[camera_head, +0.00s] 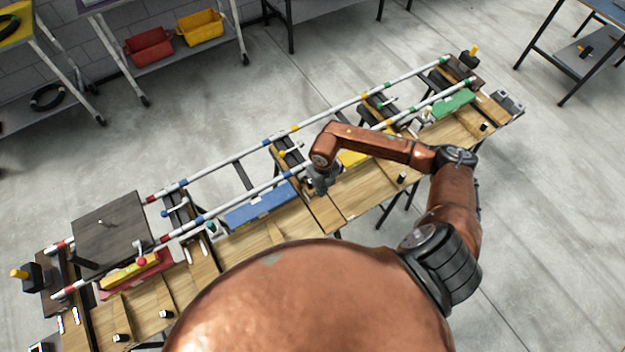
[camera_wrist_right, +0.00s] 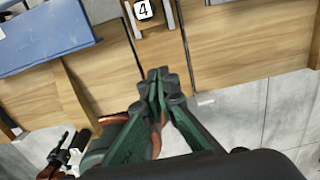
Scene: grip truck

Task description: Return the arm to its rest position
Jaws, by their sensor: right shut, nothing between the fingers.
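My right arm (camera_head: 455,195) is copper coloured and comes in from the right of the head view, bent at the elbow. Its forearm reaches left over the long wooden workbench. My right gripper (camera_head: 318,186) hangs at the bench's middle, near the right end of the blue block. In the right wrist view the gripper (camera_wrist_right: 158,78) has its dark green fingers together with nothing between them. The fingertips lie in front of the bench edge, below a tag marked 4 (camera_wrist_right: 143,10). My left gripper is not in view.
The wooden bench (camera_head: 345,203) carries striped rails (camera_head: 225,163), the blue block (camera_head: 262,203), a green block (camera_head: 453,104), and a dark square plate (camera_head: 110,232). Red (camera_head: 149,47) and yellow (camera_head: 200,27) bins sit on a shelf behind.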

